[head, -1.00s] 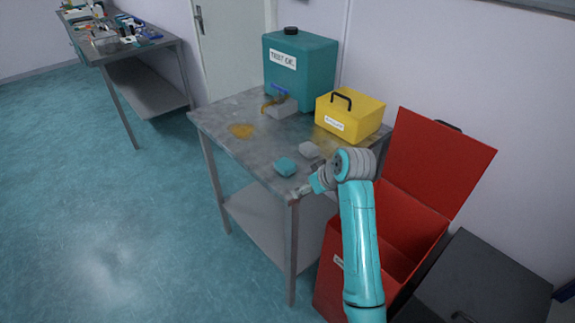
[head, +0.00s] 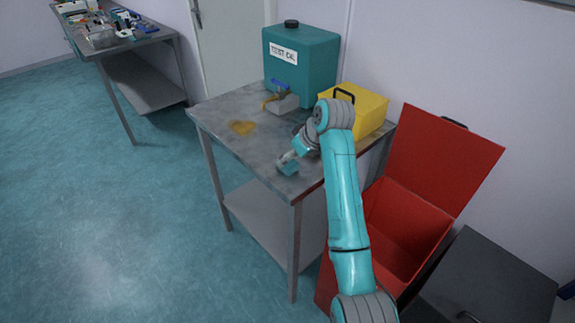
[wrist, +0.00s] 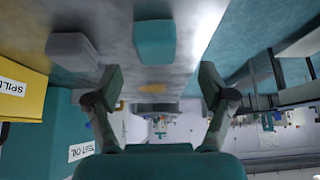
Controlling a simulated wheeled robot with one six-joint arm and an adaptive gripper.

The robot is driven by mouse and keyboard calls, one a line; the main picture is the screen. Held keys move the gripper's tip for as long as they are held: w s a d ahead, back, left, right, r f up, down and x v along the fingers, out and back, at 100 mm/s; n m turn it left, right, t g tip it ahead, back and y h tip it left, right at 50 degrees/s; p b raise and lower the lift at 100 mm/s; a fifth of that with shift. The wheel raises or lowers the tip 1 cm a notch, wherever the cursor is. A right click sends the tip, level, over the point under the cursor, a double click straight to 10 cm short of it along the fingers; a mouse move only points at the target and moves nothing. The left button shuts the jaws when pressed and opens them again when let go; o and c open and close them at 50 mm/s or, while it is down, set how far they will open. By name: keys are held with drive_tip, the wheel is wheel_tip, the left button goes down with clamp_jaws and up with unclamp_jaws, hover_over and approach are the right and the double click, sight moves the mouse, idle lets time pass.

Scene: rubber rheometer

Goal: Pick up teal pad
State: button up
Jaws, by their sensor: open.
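The teal pad (wrist: 155,45) lies on the grey metal table. In the wrist view it sits between the lines of my two fingers and just beyond their tips. My gripper (wrist: 161,82) is open and empty, its fingers spread wider than the pad. In the head view the teal pad (head: 288,169) is partly covered by my gripper (head: 287,160), which is low over the table's front part. Whether the fingers touch the table is unclear.
A grey pad (wrist: 72,50) lies beside the teal one. A yellow spill box (head: 366,108), a teal oil container (head: 310,65) and an amber puddle (head: 242,128) are on the table (head: 225,108). An open red bin (head: 400,235) stands at right.

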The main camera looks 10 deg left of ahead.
sight(288, 165)
drive_tip(key=shift+w+x, duration=0.2)
drive_tip(key=shift+x, duration=2.5)
drive_tip(key=shift+d, duration=0.15)
drive_tip(key=c, duration=1)
